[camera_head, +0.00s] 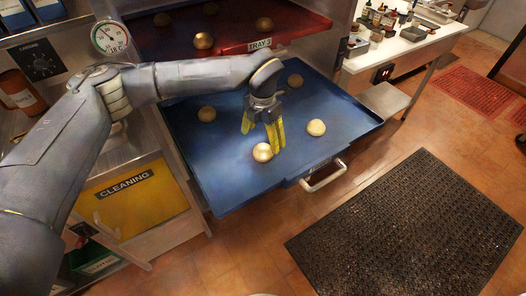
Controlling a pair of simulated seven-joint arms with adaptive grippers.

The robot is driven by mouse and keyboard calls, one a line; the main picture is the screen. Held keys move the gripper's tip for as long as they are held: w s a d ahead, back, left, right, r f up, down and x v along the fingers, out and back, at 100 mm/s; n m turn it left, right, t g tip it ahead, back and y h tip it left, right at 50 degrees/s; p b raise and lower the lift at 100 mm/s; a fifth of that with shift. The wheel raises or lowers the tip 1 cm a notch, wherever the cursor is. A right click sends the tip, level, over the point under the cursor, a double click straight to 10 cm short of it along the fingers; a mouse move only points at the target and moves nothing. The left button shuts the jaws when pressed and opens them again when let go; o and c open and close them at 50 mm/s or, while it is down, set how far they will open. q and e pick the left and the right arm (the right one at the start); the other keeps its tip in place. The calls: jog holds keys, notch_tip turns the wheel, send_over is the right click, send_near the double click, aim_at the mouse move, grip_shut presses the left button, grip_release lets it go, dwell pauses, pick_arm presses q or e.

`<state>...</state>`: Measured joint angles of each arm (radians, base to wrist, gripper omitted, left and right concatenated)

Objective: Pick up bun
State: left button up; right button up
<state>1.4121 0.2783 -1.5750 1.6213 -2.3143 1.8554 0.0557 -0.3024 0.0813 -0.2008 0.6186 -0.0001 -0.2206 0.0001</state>
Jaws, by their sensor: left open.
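Several round golden buns rest on a pulled-out blue tray (225,197). One bun (262,152) is near the front, just below my left gripper's fingers. Another bun (316,127) is to the right, a third bun (207,114) at the left, and a bun (295,81) at the back. My left gripper (263,141) points down over the tray with its yellow fingers open and apart. Its fingertips are close to the front bun; whether they touch it I cannot tell. My right gripper is not in view.
A red tray (290,33) with more buns sits above and behind the blue tray. A handle (325,178) sticks out from the blue tray's front. A white counter (400,45) with bottles stands at the back right. A black mat (405,230) lies on the open floor.

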aim_at(263, 147)
pick_arm(q)
jog(key=shift+w+f, duration=0.15)
jog(key=shift+f, duration=3.5)
jog(key=c, duration=1.3)
